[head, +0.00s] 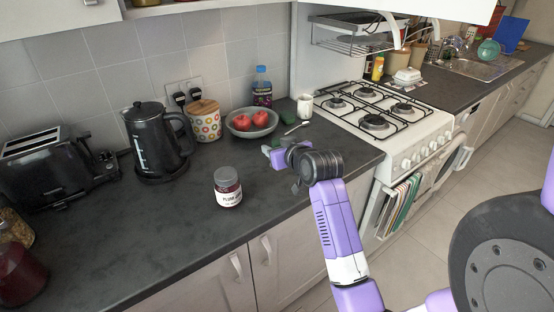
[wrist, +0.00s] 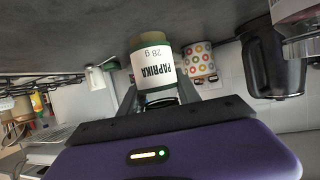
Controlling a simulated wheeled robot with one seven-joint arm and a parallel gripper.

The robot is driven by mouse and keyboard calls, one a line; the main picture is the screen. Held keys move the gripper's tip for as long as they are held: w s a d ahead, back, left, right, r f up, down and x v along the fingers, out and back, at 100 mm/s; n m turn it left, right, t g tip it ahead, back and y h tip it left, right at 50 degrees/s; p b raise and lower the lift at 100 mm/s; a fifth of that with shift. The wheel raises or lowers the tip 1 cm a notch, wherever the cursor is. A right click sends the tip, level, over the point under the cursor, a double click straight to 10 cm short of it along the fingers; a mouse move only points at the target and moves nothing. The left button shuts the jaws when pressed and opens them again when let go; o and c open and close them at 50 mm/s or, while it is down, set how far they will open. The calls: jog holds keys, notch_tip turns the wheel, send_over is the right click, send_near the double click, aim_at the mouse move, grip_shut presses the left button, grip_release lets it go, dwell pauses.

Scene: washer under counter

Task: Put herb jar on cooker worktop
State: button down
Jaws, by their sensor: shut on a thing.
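The herb jar (wrist: 152,66), with a white PAPRIKA label, is between the fingers of my gripper (wrist: 157,94) in the wrist view, which is upside down. The jar looks roughly upright. In the head view my gripper (head: 276,154) is low over the dark worktop (head: 150,225), left of the cooker (head: 385,115). It is shut on the jar, which is mostly hidden there. I cannot tell whether the jar touches the worktop. Another dark worktop (head: 452,88) lies beyond the cooker.
A plum jam jar (head: 228,188) stands left of my gripper. A fruit bowl (head: 251,123), spoon (head: 297,127), mug (head: 304,106), dotted canister (head: 203,121), blue-capped bottle (head: 262,88) and kettle (head: 156,142) stand behind. A white dish (head: 407,76) sits beyond the hob. The front-middle worktop is clear.

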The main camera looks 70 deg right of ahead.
jog(key=shift+f, duration=2.25)
jog(key=shift+f, duration=0.15)
jog(key=shift+f, duration=0.1)
jog(key=c, duration=0.9)
grip_release()
jog(key=shift+o, duration=0.2)
